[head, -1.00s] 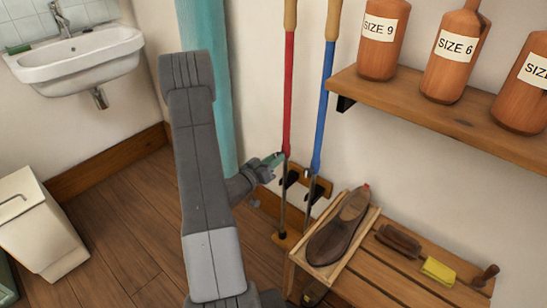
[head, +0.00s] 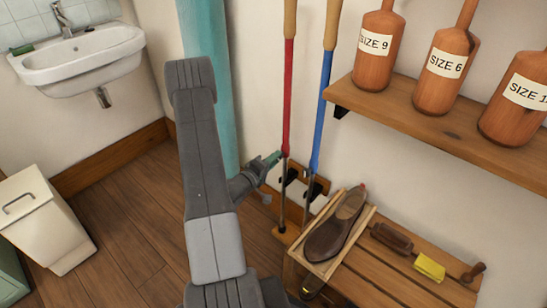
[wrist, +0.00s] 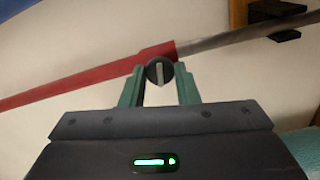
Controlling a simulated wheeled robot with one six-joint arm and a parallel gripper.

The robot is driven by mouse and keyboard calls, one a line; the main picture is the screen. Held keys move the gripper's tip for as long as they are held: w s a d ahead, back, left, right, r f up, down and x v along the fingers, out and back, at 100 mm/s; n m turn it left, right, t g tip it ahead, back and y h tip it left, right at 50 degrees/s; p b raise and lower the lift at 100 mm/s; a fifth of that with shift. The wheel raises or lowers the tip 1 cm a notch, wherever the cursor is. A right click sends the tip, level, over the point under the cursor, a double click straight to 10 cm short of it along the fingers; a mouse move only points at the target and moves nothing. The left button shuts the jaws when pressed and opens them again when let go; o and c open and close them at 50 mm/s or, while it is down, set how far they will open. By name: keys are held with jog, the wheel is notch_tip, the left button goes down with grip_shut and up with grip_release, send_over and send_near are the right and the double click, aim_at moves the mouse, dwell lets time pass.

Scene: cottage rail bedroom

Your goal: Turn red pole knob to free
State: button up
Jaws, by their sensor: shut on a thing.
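The red pole (head: 288,95) stands upright against the wall, beside the blue pole (head: 324,105). In the wrist view the red pole (wrist: 85,86) crosses the picture at a slant, its red part meeting a thinner grey shaft. A small round dark knob (wrist: 159,74) with a pale bar across its face sits at that junction. The bar looks roughly in line with my fingers, across the pole. My gripper (wrist: 159,82) has its green fingers on either side of the knob and is shut on it. In the head view my gripper (head: 272,160) is at the red pole's lower part; the knob is hidden or too small there.
A wooden rack with dark clips (head: 290,175) holds the poles low down. A slatted bench (head: 385,275) with a shoe (head: 337,228) in a tray stands right. A shelf (head: 440,117) with labelled bottles is above. A teal column (head: 208,60) stands behind my arm.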

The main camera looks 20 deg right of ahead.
jog(key=shift+n+p, duration=0.4)
jog(key=shift+n, duration=0.7)
jog(key=o, duration=1)
jog(key=p+v, duration=0.1)
jog(key=v, duration=1.2)
jog(key=shift+s+a, duration=0.25)
jog(key=shift+a, duration=0.05)
